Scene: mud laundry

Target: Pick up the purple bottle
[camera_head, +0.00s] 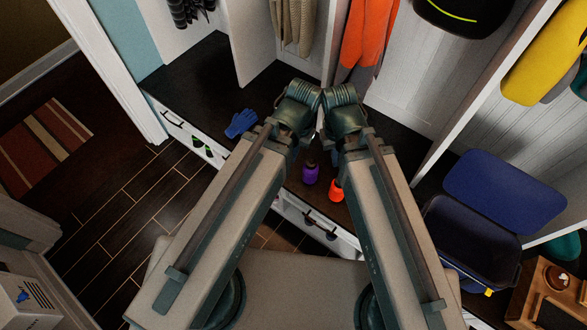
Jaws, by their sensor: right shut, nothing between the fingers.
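The purple bottle (310,174) stands on the dark bench between my two forearms, with its dark top near my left arm. My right gripper (341,112) is at the end of the arm on the right, beyond the bottle, apart from it, and shut with nothing in it. My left gripper (299,108) is close beside it on the left; its fingers are hidden by the wrist, so its opening does not show.
An orange-red bottle (336,191) stands just right of the purple one. A blue glove (241,123) lies on the bench to the left. A dark blue bin (470,238) with its lid open stands at the right. Clothes hang above the bench, including an orange garment (368,35).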

